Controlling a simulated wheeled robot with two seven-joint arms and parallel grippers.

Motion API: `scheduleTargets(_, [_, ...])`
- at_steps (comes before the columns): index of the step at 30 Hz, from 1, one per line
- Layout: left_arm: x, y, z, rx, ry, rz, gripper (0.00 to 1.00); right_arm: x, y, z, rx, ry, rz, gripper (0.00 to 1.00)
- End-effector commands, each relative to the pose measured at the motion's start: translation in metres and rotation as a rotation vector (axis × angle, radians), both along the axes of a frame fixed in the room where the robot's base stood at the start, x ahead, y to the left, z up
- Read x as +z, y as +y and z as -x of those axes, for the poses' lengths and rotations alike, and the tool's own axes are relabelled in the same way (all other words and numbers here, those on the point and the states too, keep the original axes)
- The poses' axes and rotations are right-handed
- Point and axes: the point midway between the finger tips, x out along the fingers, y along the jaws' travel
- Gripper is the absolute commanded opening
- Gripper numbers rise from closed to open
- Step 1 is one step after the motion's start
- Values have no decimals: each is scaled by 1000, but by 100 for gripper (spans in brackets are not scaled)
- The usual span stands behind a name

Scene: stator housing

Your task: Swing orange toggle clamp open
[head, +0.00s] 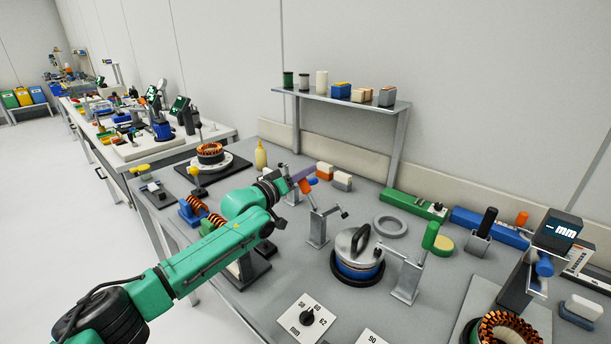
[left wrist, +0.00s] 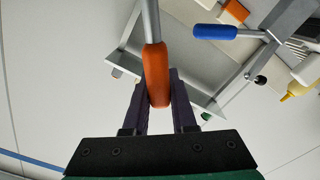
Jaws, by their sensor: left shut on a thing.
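The orange handle (head: 305,187) of the toggle clamp shows in the head view at the tip of my left gripper (head: 298,178). A thin rod runs from it down towards the metal clamp post (head: 318,228), whose arm with a dark tip (head: 344,213) points right. In the left wrist view the orange handle (left wrist: 157,72) lies between the dark fingers of my left gripper (left wrist: 162,82), which is shut on it. Its grey rod runs up out of the picture. The clamp's pivot is not in the wrist view. My right gripper is not in view.
A blue handle (left wrist: 215,32) is close by on the right in the wrist view. The lidded blue housing (head: 357,262) stands right of the clamp post, with a green-handled clamp (head: 431,236) beyond it. A grey ring (head: 390,226) lies behind. A shelf (head: 345,98) stands at the back.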

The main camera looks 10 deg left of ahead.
Motion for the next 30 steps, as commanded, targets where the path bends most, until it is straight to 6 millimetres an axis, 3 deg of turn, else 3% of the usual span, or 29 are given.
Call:
scheduleTargets(4, [-3,0,0,0,5,-5,0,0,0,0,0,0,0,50])
scheduleTargets(5, [-3,0,0,0,4,-5,32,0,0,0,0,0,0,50])
scheduleTargets(6, [-3,0,0,0,4,-5,48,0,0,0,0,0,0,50])
scheduleTargets(7, [-2,0,0,0,4,-5,55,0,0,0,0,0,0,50])
scheduleTargets(20, [-2,3,5,-1,4,-3,55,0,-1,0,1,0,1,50])
scheduleTargets(30, [-4,33,45,0,3,-4,55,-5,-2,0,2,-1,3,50])
